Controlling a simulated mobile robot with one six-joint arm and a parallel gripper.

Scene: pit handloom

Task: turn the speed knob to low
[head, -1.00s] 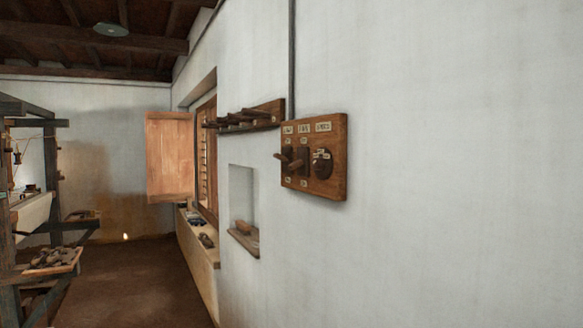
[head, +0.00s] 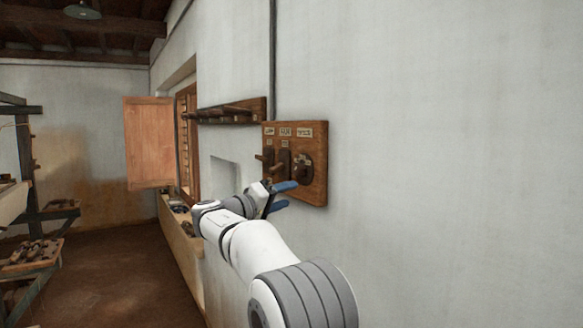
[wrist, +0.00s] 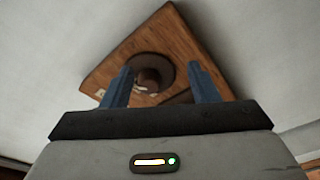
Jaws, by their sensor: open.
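The speed knob (head: 305,164) is a dark round knob at the right end of a wooden switch board (head: 319,178) on the white wall. In the wrist view the round dark knob (wrist: 151,70) shows between my fingers, on the tilted board (wrist: 172,27). My gripper (head: 284,195) is open, its blue fingers just in front of the board's lower part. In the wrist view my gripper (wrist: 163,88) frames the knob with one finger to each side; I cannot tell if it touches. The knob's setting is too small to read.
Two other switches with projecting handles (head: 265,160) sit left of the knob. A peg rack (head: 232,111) hangs further left, near an open wooden shutter (head: 148,142). A wall niche (head: 225,172) lies below. The wall to the right is bare.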

